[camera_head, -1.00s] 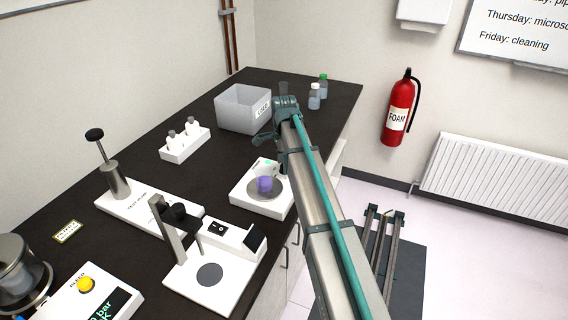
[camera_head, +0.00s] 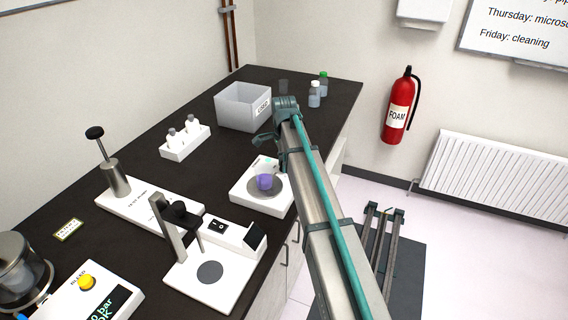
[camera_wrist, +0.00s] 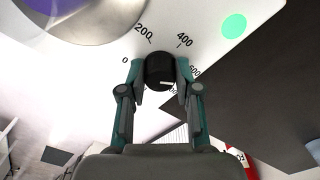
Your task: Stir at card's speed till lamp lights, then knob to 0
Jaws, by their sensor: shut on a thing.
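The stirrer (camera_head: 244,193) is a white box with a round grey plate (camera_head: 275,190). A beaker of purple liquid (camera_head: 264,183) stands on the plate; its edge shows in the wrist view (camera_wrist: 50,6). My gripper (camera_wrist: 160,78) is shut on the black knob (camera_wrist: 160,66), its fingers on either side. The knob's white mark is on the lower right, by the 600 and a partly hidden number below it; the exact setting is unclear. The lamp (camera_wrist: 234,25) is a bright green disc and looks lit. The card (camera_head: 68,231) lies on the counter, too small to read.
A grey bin (camera_head: 241,108), a white rack with bottles (camera_head: 185,141) and loose bottles (camera_head: 314,95) stand behind the stirrer. A white stand device (camera_head: 212,278) and a lever press (camera_head: 116,180) are nearer. The dark counter (camera_head: 128,152) has clear patches between them.

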